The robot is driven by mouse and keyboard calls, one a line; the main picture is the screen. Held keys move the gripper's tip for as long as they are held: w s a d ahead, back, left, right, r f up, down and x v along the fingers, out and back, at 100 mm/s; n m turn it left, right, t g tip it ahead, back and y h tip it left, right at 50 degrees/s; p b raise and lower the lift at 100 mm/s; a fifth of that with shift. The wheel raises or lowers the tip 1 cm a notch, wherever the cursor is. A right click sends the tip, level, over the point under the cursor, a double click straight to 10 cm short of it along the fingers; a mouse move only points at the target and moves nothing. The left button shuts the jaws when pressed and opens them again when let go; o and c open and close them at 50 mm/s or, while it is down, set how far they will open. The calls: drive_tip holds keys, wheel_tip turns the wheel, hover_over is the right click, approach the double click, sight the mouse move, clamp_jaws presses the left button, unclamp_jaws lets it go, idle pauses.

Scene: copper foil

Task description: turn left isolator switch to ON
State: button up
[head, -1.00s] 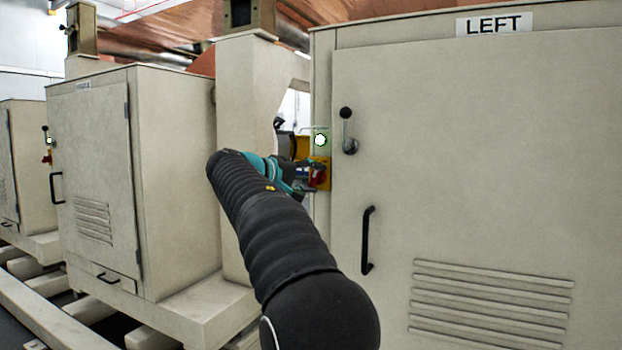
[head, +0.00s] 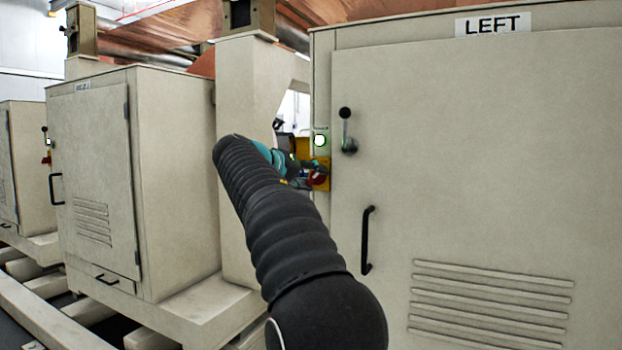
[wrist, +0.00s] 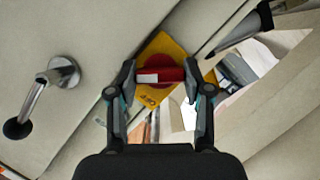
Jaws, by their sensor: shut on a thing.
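The left isolator switch has a red handle (wrist: 168,75) on a yellow plate (wrist: 166,45), mounted on the narrow side strip beside the door labelled LEFT. In the head view the red handle (head: 316,178) is partly covered by my gripper (head: 300,175). In the wrist view my gripper (wrist: 160,82) has one finger at each end of the handle and is shut on it. The handle lies nearly level across the wrist picture and has a pale mark.
A door lever (head: 347,135) and a black handle (head: 367,240) stick out from the LEFT cabinet (head: 480,180).

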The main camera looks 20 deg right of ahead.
drive_tip(key=o, duration=1.2)
drive_tip(key=shift+c, duration=0.2)
drive_tip(key=v, duration=1.2)
